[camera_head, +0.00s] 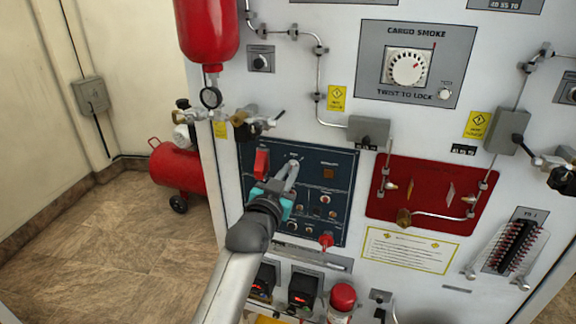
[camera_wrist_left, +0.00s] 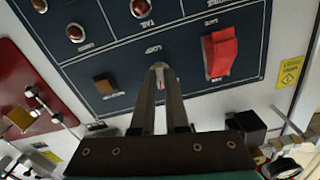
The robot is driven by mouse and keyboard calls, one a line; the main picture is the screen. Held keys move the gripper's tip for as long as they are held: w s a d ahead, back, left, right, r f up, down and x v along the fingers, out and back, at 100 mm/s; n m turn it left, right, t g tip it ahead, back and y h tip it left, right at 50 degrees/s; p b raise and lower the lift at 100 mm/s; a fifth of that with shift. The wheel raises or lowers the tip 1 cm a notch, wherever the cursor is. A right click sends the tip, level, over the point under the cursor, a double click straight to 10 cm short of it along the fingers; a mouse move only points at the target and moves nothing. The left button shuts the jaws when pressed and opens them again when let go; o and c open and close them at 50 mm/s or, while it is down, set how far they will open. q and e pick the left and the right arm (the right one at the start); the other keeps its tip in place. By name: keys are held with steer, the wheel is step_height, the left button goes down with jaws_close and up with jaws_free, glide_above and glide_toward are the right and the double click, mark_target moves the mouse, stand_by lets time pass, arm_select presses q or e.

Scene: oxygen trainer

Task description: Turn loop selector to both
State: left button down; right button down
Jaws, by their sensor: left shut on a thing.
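The loop selector (camera_wrist_left: 160,82) is a small knob on the dark blue panel (camera_head: 340,210), next to a label that seems to read LOOP. My left gripper (camera_head: 292,164) reaches the upper part of this panel, and its fingers (camera_wrist_left: 160,76) are shut on the selector. In the left wrist view only a small light part of the knob shows between the fingertips. The fingers hide the rest, so I cannot tell which position it points to. In the head view the fingers cover the selector. My right gripper is in neither view.
A red guarded switch (camera_head: 261,163) sits just left of the fingers; it also shows in the left wrist view (camera_wrist_left: 221,54). An amber square (camera_head: 329,173) lies to the right. A red-capped switch (camera_head: 326,241) sticks out below. Valves and a gauge (camera_head: 211,97) project above the panel.

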arm_select(q)
steer(key=shift+n+p, duration=0.6)
steer(key=shift+n, duration=0.5)
steer(key=c, duration=0.9)
jaws_free()
steer(key=p+v, duration=0.1)
steer(key=v, duration=1.4)
steer(key=shift+s, duration=0.1)
